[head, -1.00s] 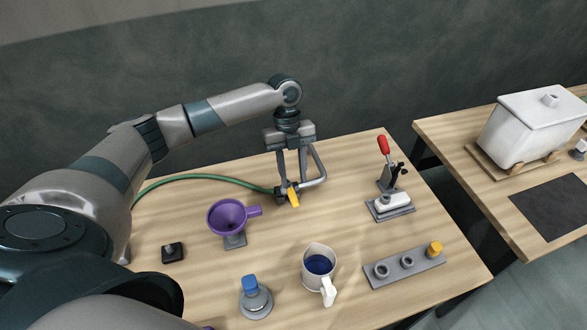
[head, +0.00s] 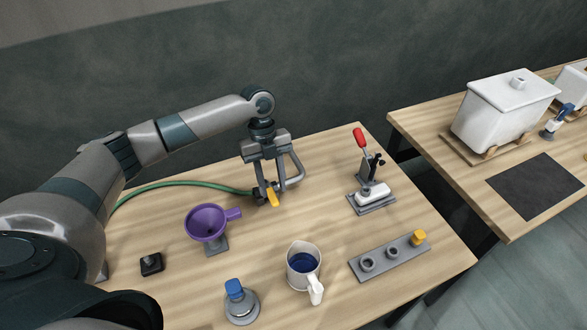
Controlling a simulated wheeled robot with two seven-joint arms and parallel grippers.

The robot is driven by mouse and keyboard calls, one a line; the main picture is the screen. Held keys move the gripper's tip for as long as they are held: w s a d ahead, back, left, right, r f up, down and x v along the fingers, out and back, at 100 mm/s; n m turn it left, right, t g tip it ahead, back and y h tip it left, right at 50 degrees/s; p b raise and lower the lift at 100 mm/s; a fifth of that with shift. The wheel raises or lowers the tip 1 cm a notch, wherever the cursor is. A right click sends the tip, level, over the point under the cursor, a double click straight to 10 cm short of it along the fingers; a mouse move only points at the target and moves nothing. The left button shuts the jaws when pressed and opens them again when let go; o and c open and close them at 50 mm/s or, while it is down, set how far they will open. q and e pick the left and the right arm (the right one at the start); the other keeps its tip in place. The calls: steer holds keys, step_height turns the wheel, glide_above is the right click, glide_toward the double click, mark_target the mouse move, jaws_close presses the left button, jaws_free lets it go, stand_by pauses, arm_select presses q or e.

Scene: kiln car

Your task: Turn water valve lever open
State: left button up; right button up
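The water valve has a yellow lever (head: 272,197) that points toward the front of the table. A green hose (head: 180,184) meets it from the left, and a bent grey pipe (head: 297,170) rises on its right. My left gripper (head: 270,184) points down over the valve from above. Its two fingers are spread apart, with the lever at or just below their tips. I cannot tell whether a finger touches the lever. The valve body is partly hidden behind the fingers. My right gripper is out of view.
A purple funnel (head: 206,222), a jug of blue liquid (head: 303,264), a blue-topped fixture (head: 238,302), a black switch block (head: 151,263), a grey rack (head: 390,257) and a red-handled clamp (head: 361,138) stand around the valve. A second table (head: 440,139) holds a white lidded box (head: 498,115).

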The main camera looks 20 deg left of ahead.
mark_target(276, 204)
arm_select(q)
steer(key=shift+b+x, duration=1.75)
steer(key=shift+x, duration=0.95)
steer(key=shift+r, duration=0.25)
steer(key=shift+f, duration=0.15)
steer(key=shift+f, duration=0.15)
